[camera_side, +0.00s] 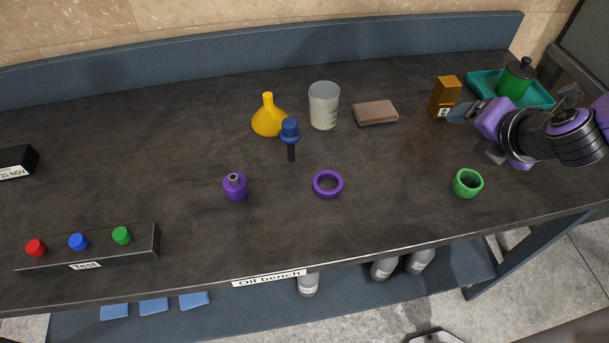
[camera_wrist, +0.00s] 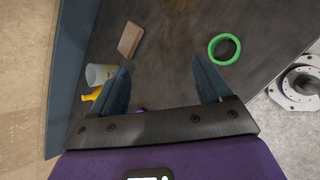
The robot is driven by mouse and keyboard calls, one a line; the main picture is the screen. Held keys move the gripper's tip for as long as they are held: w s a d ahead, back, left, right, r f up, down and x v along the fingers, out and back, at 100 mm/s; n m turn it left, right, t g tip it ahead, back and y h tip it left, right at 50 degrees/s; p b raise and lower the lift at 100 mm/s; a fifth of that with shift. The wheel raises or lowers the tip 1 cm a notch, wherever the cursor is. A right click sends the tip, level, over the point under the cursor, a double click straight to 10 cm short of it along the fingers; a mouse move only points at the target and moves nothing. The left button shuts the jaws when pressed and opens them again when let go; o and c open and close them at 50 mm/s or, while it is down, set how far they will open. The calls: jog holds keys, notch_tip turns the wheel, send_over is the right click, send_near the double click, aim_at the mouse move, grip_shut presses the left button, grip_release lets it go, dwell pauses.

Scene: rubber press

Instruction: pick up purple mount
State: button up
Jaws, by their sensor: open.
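Two purple things lie on the dark bench in the side view, and I cannot tell which one is the mount. One is a flat purple ring (camera_side: 328,184) near the middle. The other is a small purple bottle-shaped piece (camera_side: 235,187) with a metal top, left of the ring. My gripper (camera_side: 473,132) is at the right of the bench, above it, well apart from both. Its two fingers (camera_wrist: 162,85) are spread and empty in the wrist view. A small purple bit (camera_wrist: 140,109) shows there between the fingers, mostly hidden by the gripper's bar.
A green ring (camera_side: 467,183) lies near my gripper. An orange block (camera_side: 446,97) and teal tray (camera_side: 489,83) stand behind it. A brown block (camera_side: 375,113), beaker (camera_side: 323,105), yellow funnel (camera_side: 268,117) and blue-topped tool (camera_side: 290,135) stand behind the purple ring. The bench between the green and purple rings is clear.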

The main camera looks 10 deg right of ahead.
jog(key=w+a+f+n+t+y, duration=0.1)
jog(key=w+a+n+t+y, duration=0.1)
jog(key=a+n, duration=0.45)
jog(key=n+g+y, duration=0.1)
jog(key=n+y, duration=0.8)
jog(key=n, duration=0.4)
send_near(237, 183)
jog(key=shift+m, duration=0.25)
jog(key=x, duration=0.4)
jog(key=shift+w+a+f, duration=0.2)
jog(key=shift+w+f, duration=0.05)
jog(key=shift+x, duration=3.15)
jog(key=shift+r, duration=0.1)
jog(key=c, duration=1.1)
